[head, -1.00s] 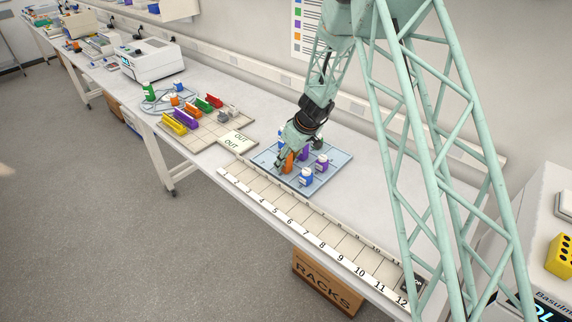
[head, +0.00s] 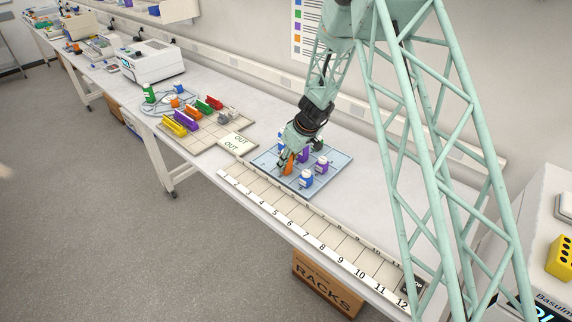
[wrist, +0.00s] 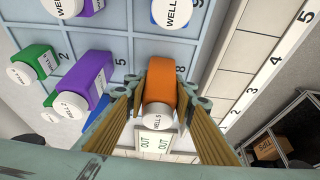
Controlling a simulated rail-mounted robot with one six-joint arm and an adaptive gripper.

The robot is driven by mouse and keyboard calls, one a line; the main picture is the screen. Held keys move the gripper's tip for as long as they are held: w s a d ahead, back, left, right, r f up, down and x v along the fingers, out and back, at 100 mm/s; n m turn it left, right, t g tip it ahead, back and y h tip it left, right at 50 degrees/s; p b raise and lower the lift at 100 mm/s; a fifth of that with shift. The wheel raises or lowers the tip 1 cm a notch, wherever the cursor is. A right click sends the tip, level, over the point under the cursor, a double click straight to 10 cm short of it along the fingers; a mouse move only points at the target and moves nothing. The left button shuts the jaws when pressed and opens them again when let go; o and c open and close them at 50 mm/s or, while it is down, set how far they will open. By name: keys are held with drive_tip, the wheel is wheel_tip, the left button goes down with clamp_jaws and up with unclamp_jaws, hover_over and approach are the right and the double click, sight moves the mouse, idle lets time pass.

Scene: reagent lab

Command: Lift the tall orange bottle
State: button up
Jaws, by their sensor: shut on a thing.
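The tall orange bottle (wrist: 161,83) has a white cap marked WELL 5 and stands between the two fingers of my gripper (wrist: 160,115) in the wrist view. In the head view the orange bottle (head: 288,161) is partly hidden by my gripper (head: 287,160), which is shut on it over the blue gridded mat (head: 325,181). I cannot tell whether its base touches the mat.
Purple bottles (wrist: 92,80), a green bottle (wrist: 38,62) and blue ones stand close by. A blue bottle (head: 306,178) and a purple bottle (head: 321,166) are to the right. A numbered strip (head: 300,222) runs along the front; an OUT card (head: 236,143) lies left.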

drive_tip(key=shift+r, duration=0.1)
drive_tip(key=shift+r, duration=1.7)
drive_tip(key=shift+s+d+b, duration=0.1)
drive_tip(key=shift+s+b, duration=0.4)
drive_tip(key=shift+s, duration=0.1)
drive_tip(key=s+d+b, duration=0.1)
drive_tip(key=s+b, duration=0.2)
drive_tip(key=s, duration=0.4)
drive_tip(key=s+d+r+b, duration=0.1)
drive_tip(key=s+d+b, duration=0.1)
drive_tip(key=s+b, duration=0.2)
drive_tip(key=s, duration=0.3)
drive_tip(key=shift+s+d+r, duration=0.15)
drive_tip(key=shift+d, duration=0.15)
drive_tip(key=shift+d, duration=0.15)
